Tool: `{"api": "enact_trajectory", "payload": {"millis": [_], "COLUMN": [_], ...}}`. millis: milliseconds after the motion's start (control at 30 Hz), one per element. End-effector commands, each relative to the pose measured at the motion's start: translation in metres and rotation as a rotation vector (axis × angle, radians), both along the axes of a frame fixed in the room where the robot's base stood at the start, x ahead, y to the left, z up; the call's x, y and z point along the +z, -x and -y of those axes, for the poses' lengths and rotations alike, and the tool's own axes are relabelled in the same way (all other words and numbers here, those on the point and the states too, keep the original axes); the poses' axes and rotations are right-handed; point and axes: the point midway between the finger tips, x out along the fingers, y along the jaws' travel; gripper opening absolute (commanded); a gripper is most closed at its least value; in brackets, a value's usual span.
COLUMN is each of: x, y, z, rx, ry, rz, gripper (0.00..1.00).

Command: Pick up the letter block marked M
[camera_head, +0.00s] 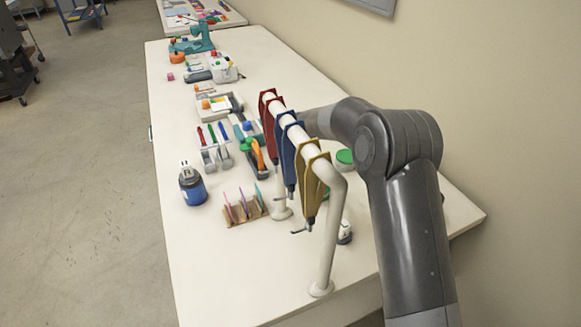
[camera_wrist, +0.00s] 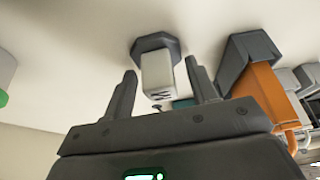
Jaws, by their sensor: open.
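The letter block marked M (camera_wrist: 157,76) is a small white block in the wrist view, with a dark letter on its lower face. A dark hexagonal piece (camera_wrist: 146,43) is behind it, and I cannot tell if they are joined. My gripper (camera_wrist: 161,65) is open, with one dark finger on each side of the block. Whether the fingers touch it is not clear. In the head view my arm reaches in from the right, and my gripper and the block are hidden behind the hanging rack.
A white rack (camera_head: 329,235) with red, blue and yellow hanging pieces stands beside my arm. An orange tool in a grey holder (camera_wrist: 262,90) is close on the right in the wrist view. A blue bottle (camera_head: 192,187) stands at the left of the white table (camera_head: 215,260).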

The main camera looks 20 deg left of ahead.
Motion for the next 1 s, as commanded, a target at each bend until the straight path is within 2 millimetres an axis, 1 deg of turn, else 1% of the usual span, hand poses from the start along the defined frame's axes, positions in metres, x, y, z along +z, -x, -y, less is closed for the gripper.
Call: {"api": "enact_trajectory", "payload": {"millis": [33,67,633,667,1000], "x": [-0.0001,-0.0001,0.0001,0.0001,0.0019], "y": [0.0000,0.0001,0.0002,0.0002,-0.0003], "z": [0.0002,0.0001,0.0003,0.0003,0.0000], "rx": [0.000,0.000,0.000,0.000,0.000], "ry": [0.000,0.000,0.001,0.001,-0.001], "rz": [0.000,0.000,-0.001,-0.001,0.001], "gripper": [0.50,0.48,0.01,0.00,0.00]}}
